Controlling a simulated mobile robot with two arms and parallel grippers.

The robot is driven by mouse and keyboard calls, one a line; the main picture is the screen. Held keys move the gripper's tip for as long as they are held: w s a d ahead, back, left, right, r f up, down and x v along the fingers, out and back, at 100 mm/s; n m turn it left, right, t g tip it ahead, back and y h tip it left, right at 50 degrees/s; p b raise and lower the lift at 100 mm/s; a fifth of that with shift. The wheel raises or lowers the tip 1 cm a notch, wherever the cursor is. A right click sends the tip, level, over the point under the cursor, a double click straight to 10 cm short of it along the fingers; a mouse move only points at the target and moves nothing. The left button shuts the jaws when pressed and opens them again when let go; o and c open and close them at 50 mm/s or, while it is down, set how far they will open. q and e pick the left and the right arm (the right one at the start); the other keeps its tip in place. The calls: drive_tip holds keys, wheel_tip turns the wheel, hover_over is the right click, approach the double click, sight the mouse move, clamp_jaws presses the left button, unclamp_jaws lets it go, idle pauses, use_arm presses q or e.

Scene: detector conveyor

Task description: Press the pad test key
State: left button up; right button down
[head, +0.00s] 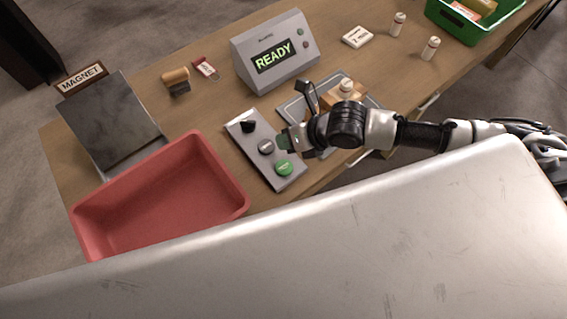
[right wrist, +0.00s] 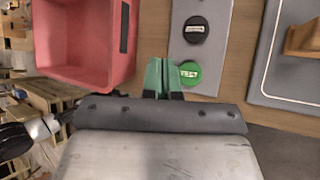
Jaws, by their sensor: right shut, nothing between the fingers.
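A grey control panel (head: 256,158) lies on the table with a black knob (head: 248,126), a dark round button (head: 266,146) and a green round button (head: 284,168). The right wrist view shows the green button (right wrist: 189,73) and dark button (right wrist: 195,31); their labels are too small to read surely. My right gripper (head: 287,139) is shut and empty, its green fingertips over the panel's right edge in the head view. In the right wrist view the fingertips (right wrist: 161,66) appear just left of the green button. I see no clear contact. My left gripper is out of view.
A red tray (head: 160,240) stands left of the panel. A display box (head: 290,78) reading READY stands behind. A grey tray (head: 290,108) with a wooden block (head: 331,100) lies right, partly behind my right arm. A magnet plate (head: 110,125) stands at the left.

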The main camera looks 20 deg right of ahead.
drive_tip(key=b, duration=0.7)
hover_over(286, 165)
wheel_tip(286, 165, down, 8)
drive_tip(key=shift+r, duration=0.2)
drive_tip(key=shift+f, duration=0.6)
drive_tip(key=shift+f, duration=0.1)
idle(1.1)
drive_tip(key=shift+f+b, duration=0.3)
drive_tip(key=shift+b, duration=0.15)
drive_tip(key=shift+f+b, duration=0.3)
drive_tip(key=shift+f, duration=0.15)
idle(0.5)
drive_tip(key=shift+r, duration=0.15)
drive_tip(key=shift+r+p, duration=0.7)
drive_tip(key=shift+p, duration=0.1)
drive_tip(key=shift+r, duration=0.1)
